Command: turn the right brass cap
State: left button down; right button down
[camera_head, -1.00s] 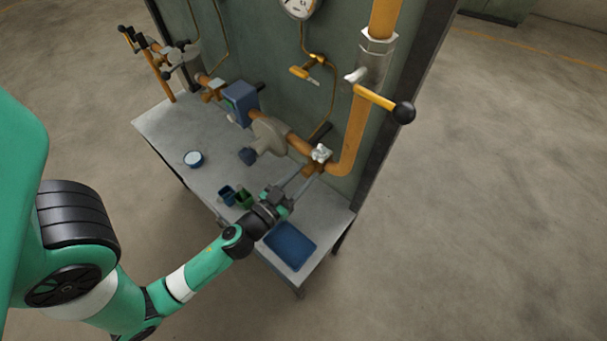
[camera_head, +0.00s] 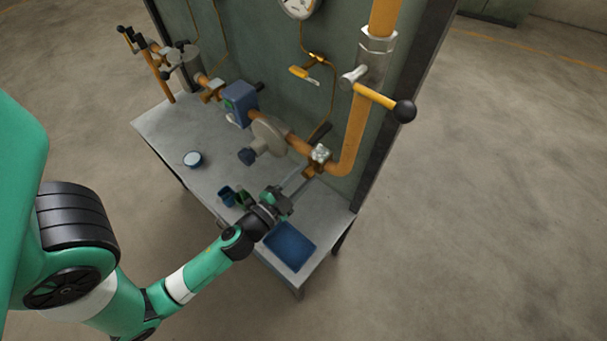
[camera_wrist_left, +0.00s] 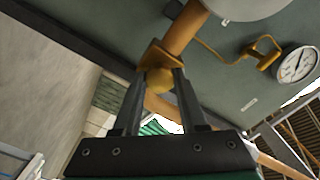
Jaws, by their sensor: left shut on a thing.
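The right brass cap (camera_wrist_left: 160,83) is a rounded brass piece under a square brass fitting on the orange pipe. In the left wrist view it sits between the fingertips of my left gripper (camera_wrist_left: 160,75), which is shut on it. In the head view my left gripper (camera_head: 305,175) reaches up from the bench to the pipe, below a silver fitting (camera_head: 320,154); the cap is mostly hidden there by the fingers. My right gripper is in neither view.
The grey bench (camera_head: 195,185) carries a blue tray (camera_head: 289,246), small blue and green cups (camera_head: 228,196) and a round dish (camera_head: 193,159). A lever with a black knob (camera_head: 404,111) sticks out from the vertical pipe. A gauge (camera_wrist_left: 297,65) is on the panel.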

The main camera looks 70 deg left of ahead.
pick_arm(q)
jog(key=shift+m, duration=0.6)
jog(key=shift+c, duration=2.2)
grip_release()
